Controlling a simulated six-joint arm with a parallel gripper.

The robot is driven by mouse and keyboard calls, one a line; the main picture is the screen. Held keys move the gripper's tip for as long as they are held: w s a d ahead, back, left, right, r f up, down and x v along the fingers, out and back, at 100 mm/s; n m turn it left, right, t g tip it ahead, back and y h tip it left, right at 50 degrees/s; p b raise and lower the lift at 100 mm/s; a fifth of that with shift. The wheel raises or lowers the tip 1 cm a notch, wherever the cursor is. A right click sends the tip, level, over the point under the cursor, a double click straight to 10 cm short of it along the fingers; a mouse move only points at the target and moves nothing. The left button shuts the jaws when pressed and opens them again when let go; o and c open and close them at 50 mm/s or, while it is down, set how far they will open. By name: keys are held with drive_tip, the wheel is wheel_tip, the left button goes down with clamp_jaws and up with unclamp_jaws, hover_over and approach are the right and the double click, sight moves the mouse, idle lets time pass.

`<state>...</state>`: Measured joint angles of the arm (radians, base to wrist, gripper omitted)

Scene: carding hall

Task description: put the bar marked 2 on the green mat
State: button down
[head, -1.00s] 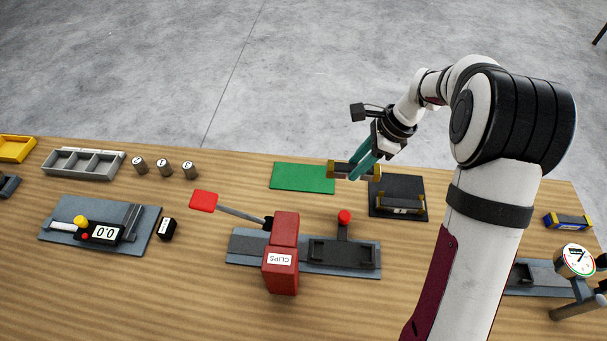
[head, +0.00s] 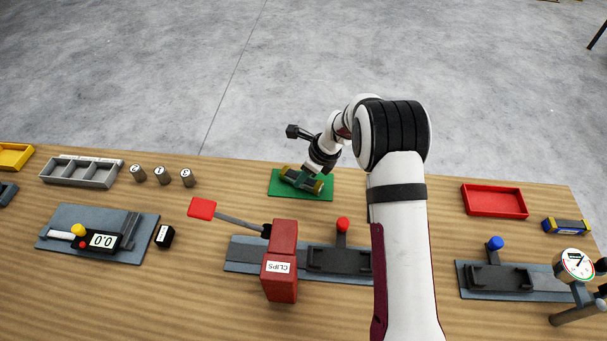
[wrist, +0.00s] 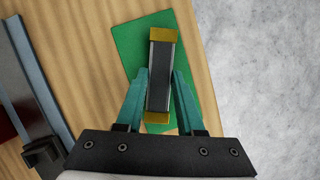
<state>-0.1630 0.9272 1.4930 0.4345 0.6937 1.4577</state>
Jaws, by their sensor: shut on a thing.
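The green mat (head: 283,190) lies flat on the wooden table, left of my arm; it also shows in the wrist view (wrist: 128,48). A dark bar with yellow ends (head: 302,179) is over the mat; it also shows in the wrist view (wrist: 160,75). My gripper (wrist: 160,90) is shut on this bar around its middle, with one teal finger on each long side. In the head view my gripper (head: 309,175) is partly hidden by the wrist. I cannot tell whether the bar touches the mat. No number shows on the bar's visible faces.
A red clips stand (head: 281,260) with a red-ended lever is in front of the mat. A red tray (head: 494,201) and a blue-and-yellow bar (head: 566,226) lie at the right. Several grey cylinders (head: 162,175) stand left of the mat. My arm hides part of the table.

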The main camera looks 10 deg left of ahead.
drive_tip(key=shift+f, duration=0.1)
drive_tip(key=c, duration=0.5)
unclamp_jaws()
drive_tip(key=s+d+r+n, duration=0.2)
drive_tip(key=s+d+r, duration=0.15)
drive_tip(key=r, duration=0.45)
drive_tip(key=s+d+r+n, duration=0.25)
drive_tip(key=s+r, duration=0.25)
drive_tip(key=r, duration=0.4)
drive_tip(key=s+d+r+n, duration=0.1)
drive_tip(key=s+n, duration=0.3)
drive_tip(key=s, duration=0.5)
drive_tip(key=s+d+r+n+g+h, duration=0.1)
drive_tip(key=s+d+n, duration=0.2)
drive_tip(key=s, duration=0.6)
drive_tip(key=s+d+r+n+h, duration=0.1)
drive_tip(key=s+n, duration=0.4)
drive_tip(key=s, duration=0.5)
drive_tip(key=shift+d+r+n+g, duration=0.15)
drive_tip(key=shift+d+n+g, duration=0.1)
drive_tip(key=shift+d+g, duration=0.25)
